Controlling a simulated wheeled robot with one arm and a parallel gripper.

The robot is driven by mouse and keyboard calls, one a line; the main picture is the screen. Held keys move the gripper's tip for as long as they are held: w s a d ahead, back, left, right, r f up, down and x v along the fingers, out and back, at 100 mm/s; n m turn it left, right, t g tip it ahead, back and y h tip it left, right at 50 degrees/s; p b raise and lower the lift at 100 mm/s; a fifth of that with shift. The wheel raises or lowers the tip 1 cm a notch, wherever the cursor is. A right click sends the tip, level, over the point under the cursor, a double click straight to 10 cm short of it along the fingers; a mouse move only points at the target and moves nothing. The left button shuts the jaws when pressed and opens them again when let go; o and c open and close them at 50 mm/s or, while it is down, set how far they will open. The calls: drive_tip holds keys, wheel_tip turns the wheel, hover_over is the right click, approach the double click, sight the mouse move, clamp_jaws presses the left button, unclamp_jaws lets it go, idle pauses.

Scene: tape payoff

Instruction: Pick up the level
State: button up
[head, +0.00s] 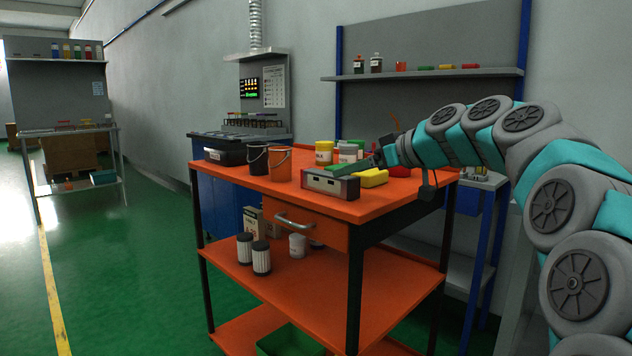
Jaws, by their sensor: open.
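The jaws are open. At this size I cannot tell whether the fingers touch it or straddle it.
The orange cart top (240,178) also holds a yellow item (373,178) close to the right of the level, two buckets (280,165), a black case (225,152) and several jars behind. The front left of the top is clear. A shelf (430,74) hangs on the wall.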

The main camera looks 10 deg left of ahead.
sight(329, 173)
drive_tip(key=p+x, duration=0.1)
drive_tip(key=x, duration=0.7)
drive_tip(key=shift+a+r, duration=0.15)
drive_tip(key=shift+c, duration=0.3)
clamp_jaws()
idle(0.4)
